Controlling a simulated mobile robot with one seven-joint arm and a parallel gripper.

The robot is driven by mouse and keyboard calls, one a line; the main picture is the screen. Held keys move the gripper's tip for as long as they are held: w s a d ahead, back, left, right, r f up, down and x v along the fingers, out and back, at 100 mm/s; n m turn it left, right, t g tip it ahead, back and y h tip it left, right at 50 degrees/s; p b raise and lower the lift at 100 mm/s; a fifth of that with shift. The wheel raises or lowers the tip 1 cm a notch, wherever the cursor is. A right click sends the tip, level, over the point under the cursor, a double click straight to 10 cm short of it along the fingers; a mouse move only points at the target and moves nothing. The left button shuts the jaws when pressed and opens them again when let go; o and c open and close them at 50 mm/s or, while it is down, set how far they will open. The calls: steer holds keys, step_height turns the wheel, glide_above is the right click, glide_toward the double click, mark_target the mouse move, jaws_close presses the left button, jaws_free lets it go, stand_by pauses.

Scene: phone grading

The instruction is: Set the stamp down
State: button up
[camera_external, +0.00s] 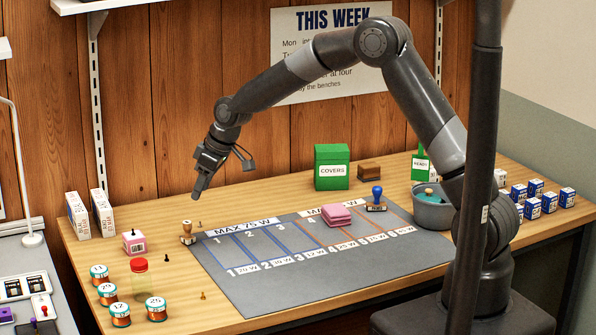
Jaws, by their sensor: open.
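A small stamp with a wooden-looking handle (187,229) stands upright on the wooden table, just off the grey mat's left corner.
A pink box (133,243), a red-lidded jar (139,280) and several numbered tins (121,315) stand to the left. Pink cloths (337,216) lie on the mat. A green COVERS box (332,167) stands behind. The mat's numbered lanes are mostly clear.

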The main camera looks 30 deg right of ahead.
steer(key=shift+s+d+r, duration=0.1)
steer(key=shift+r, duration=0.1)
steer(key=s+d+r+m+t+h, duration=0.1)
steer(key=s+d+r+m, duration=0.1)
steer(key=s+d+r, duration=0.35)
steer(key=s+d+r+m, duration=0.1)
steer(key=s+d+r, duration=0.2)
steer(key=d+r, duration=0.5)
steer(key=s+d+r+m+t+h, duration=0.1)
steer(key=s+d+r+m, duration=0.2)
steer(key=d, duration=0.7)
steer(key=s+d+m, duration=0.2)
steer(key=s+d, duration=0.5)
steer(key=s, duration=0.4)
steer(key=s+d+m+h, duration=0.1)
steer(key=s+d+m, duration=0.1)
steer(key=s+d, duration=0.5)
steer(key=s, duration=0.3)
steer(key=shift+s+d+r+h, duration=0.2)
steer(key=shift+s+d+h, duration=0.1)
steer(key=shift+s+d, duration=0.05)
